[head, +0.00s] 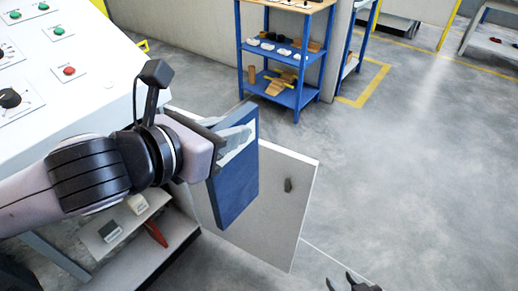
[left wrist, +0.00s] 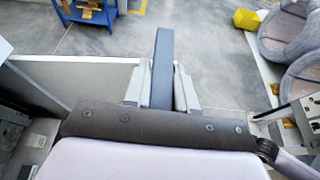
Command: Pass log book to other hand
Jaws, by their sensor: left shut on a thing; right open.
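The log book (head: 236,181) is a dark blue, flat, book-shaped thing held upright on edge in the head view. My left gripper (head: 236,142) is shut on it, with a pale finger lying along its face. In the left wrist view the log book (left wrist: 163,72) stands edge-on between the two fingers of my left gripper (left wrist: 162,92). My right gripper (head: 352,284) shows only at the bottom edge of the head view, with dark fingers apart and empty. It is below and to the right of the log book, not touching it.
A control panel (head: 90,85) with buttons and knobs stands at the left. An open cabinet door (head: 285,200) hangs behind the log book. A blue shelf rack (head: 292,55) stands at the back. Grey floor (head: 420,160) is clear at the right.

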